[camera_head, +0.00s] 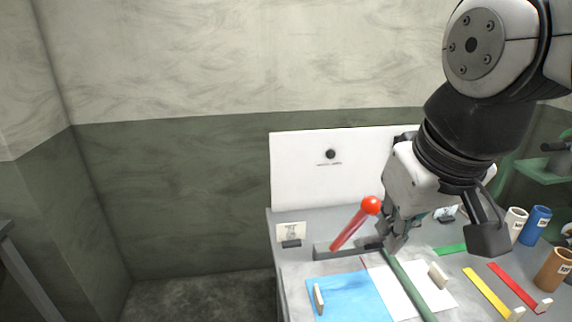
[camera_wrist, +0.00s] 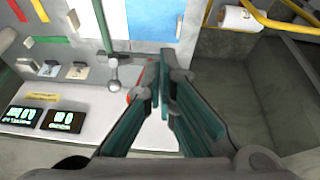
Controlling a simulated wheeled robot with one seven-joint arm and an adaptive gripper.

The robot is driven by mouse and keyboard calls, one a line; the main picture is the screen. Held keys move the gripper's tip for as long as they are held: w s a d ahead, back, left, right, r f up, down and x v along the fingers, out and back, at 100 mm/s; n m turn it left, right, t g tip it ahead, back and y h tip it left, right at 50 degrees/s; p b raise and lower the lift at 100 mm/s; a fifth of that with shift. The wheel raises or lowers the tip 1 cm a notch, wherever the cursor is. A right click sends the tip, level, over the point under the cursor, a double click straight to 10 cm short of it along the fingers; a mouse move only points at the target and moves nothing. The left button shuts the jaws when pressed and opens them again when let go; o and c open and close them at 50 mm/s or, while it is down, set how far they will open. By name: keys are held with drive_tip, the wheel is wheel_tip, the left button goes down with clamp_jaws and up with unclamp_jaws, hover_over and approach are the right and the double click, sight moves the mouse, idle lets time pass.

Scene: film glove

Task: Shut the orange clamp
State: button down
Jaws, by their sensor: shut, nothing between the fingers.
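The orange clamp shows in the head view as an orange-red lever (camera_head: 350,229) with a round red ball on top, tilted up and to the right. It rises from a dark grey base (camera_head: 326,250) on the table. My gripper (camera_head: 393,244) is just right of the lever, low over the table, shut and empty. Whether it touches the clamp I cannot tell. In the wrist view my gripper's teal fingers (camera_wrist: 165,62) meet at their tips.
A blue sheet (camera_head: 347,297) and a dark green bar (camera_head: 408,284) lie on the table in front. Yellow (camera_head: 487,293) and red (camera_head: 513,287) strips lie to the right, near several rolls (camera_head: 535,225). A white board (camera_head: 300,170) stands behind.

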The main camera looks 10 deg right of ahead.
drive_tip(key=w+a+r+n+g+h+p, duration=0.1)
drive_tip(key=w+r+g, duration=0.25)
drive_tip(key=w, duration=0.75)
drive_tip(key=w+a+r+n+g+h+p, duration=0.1)
drive_tip(key=w+r+n+g+h, duration=0.3)
drive_tip(key=w, duration=0.7)
drive_tip(key=s+d+f+m+t+y+p, duration=0.1)
drive_tip(key=s+d+f+m+y+p, duration=0.1)
drive_tip(key=f, duration=0.8)
drive_tip(key=shift+s+d+f+p, duration=0.15)
drive_tip(key=shift+s+d+p, duration=0.6)
drive_tip(key=shift+s+d, duration=0.6)
drive_tip(key=shift+s+a+t, duration=0.15)
drive_tip(key=shift+a+t, duration=0.05)
drive_tip(key=shift+t, duration=0.05)
